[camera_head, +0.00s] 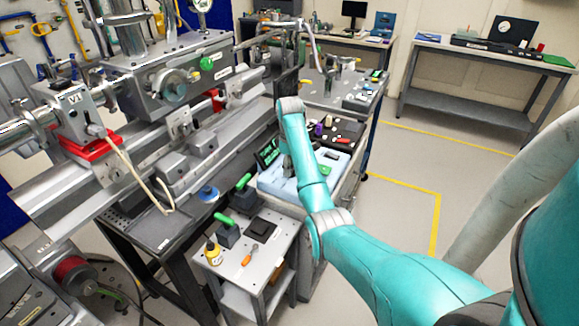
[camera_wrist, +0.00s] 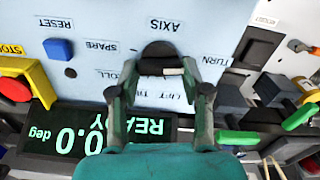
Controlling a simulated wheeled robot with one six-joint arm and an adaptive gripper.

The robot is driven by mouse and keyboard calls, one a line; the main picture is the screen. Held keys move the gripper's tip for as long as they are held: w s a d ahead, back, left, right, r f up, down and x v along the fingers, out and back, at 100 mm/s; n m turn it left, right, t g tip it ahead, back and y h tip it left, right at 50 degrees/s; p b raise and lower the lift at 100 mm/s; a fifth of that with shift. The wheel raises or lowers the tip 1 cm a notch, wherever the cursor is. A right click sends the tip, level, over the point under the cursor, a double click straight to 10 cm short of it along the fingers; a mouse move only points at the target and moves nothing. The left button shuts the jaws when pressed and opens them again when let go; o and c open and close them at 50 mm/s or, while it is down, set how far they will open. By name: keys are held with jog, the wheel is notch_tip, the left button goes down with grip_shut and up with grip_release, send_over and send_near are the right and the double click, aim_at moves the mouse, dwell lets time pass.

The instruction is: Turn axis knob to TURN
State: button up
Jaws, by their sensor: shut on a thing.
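The axis knob (camera_wrist: 158,52) is black and round, with a white mark on its lower right side in the wrist view. It sits on a pale blue panel (camera_wrist: 85,20) whose lettering appears upside down. The word AXIS is above the knob, TURN to its right, LIFT below it. The white mark lies on the side toward LIFT, a little to the right; its exact setting is hard to tell. My gripper (camera_wrist: 160,72) is shut on the knob, one finger on each side. In the head view my arm mostly hides the control box (camera_head: 275,184) and knob.
A display (camera_wrist: 100,135) reads READY and 0.0 deg. A blue RESET button (camera_wrist: 58,49) and a red stop button (camera_wrist: 15,89) on yellow sit to the left. Green-handled parts (camera_wrist: 238,137) lie close on the right. A small cart (camera_head: 235,268) holds tools in the head view.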

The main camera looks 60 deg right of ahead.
dwell(0.4)
jog(key=o, duration=1.2)
jog(key=shift+c, duration=0.2)
